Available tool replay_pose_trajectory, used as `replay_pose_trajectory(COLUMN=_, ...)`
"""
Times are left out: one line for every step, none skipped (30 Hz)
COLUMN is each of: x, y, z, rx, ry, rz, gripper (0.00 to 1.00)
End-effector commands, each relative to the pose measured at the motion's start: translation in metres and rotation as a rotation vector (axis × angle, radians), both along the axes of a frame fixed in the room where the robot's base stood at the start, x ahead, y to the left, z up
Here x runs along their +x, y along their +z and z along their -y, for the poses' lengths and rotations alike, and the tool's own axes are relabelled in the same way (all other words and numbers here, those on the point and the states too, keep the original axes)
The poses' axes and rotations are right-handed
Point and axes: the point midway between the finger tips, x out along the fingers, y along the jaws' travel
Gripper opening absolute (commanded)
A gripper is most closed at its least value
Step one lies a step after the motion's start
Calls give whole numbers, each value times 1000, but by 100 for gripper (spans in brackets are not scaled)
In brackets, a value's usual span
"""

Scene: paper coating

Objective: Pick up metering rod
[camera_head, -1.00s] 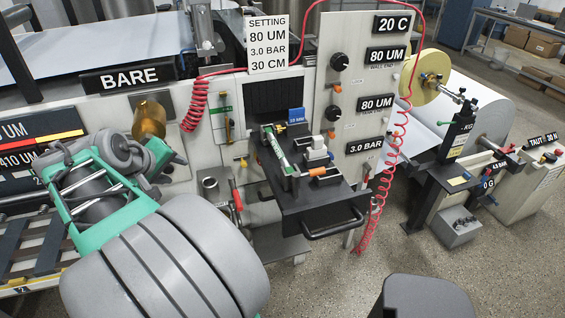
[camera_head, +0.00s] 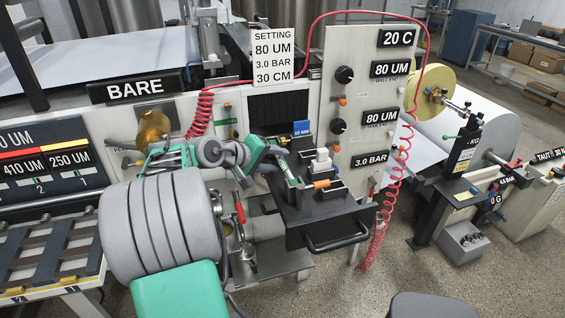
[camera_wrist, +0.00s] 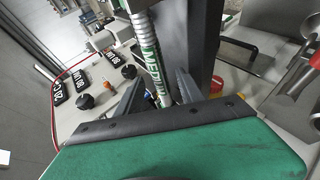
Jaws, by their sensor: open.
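The metering rod, a silvery wound rod with a green label, lies on the black pulled-out tray (camera_head: 310,208). In the wrist view the rod (camera_wrist: 143,38) runs from the top down between my gripper's two dark fingers (camera_wrist: 157,95). In the head view my green gripper (camera_head: 275,150) is over the tray's left side and hides part of the rod (camera_head: 286,168). The fingers are open on either side of the rod; I cannot tell whether either touches it.
A white block (camera_head: 321,160) and an orange-handled part (camera_head: 322,184) stand on the tray right of the rod. A blue tag (camera_head: 301,128) is behind. A control panel (camera_head: 340,110) and red coiled hose (camera_head: 398,165) bound the right side.

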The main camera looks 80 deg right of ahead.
Motion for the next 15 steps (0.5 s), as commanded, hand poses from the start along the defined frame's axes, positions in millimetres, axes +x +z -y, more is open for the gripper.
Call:
replay_pose_trajectory(x=0, y=0, z=0, rx=0, ry=0, rz=0, gripper=43)
replay_pose_trajectory(x=0, y=0, z=0, rx=0, ry=0, rz=0, gripper=40)
replay_pose_trajectory(x=0, y=0, z=0, rx=0, ry=0, rz=0, gripper=37)
replay_pose_trajectory(x=0, y=0, z=0, rx=0, ry=0, rz=0, gripper=34)
replay_pose_trajectory(x=0, y=0, z=0, rx=0, ry=0, rz=0, gripper=32)
replay_pose_trajectory(x=0, y=0, z=0, rx=0, ry=0, rz=0, gripper=29)
replay_pose_trajectory(x=0, y=0, z=0, rx=0, ry=0, rz=0, gripper=26)
replay_pose_trajectory(x=0, y=0, z=0, rx=0, ry=0, rz=0, gripper=24)
replay_pose_trajectory(x=0, y=0, z=0, rx=0, ry=0, rz=0, gripper=21)
replay_pose_trajectory(x=0, y=0, z=0, rx=0, ry=0, rz=0, gripper=18)
replay_pose_trajectory(x=0, y=0, z=0, rx=0, ry=0, rz=0, gripper=16)
replay_pose_trajectory(x=0, y=0, z=0, rx=0, ry=0, rz=0, gripper=12)
replay_pose_trajectory(x=0, y=0, z=0, rx=0, ry=0, rz=0, gripper=10)
replay_pose_trajectory(x=0, y=0, z=0, rx=0, ry=0, rz=0, gripper=7)
replay_pose_trajectory(x=0, y=0, z=0, rx=1, ry=0, rz=1, gripper=4)
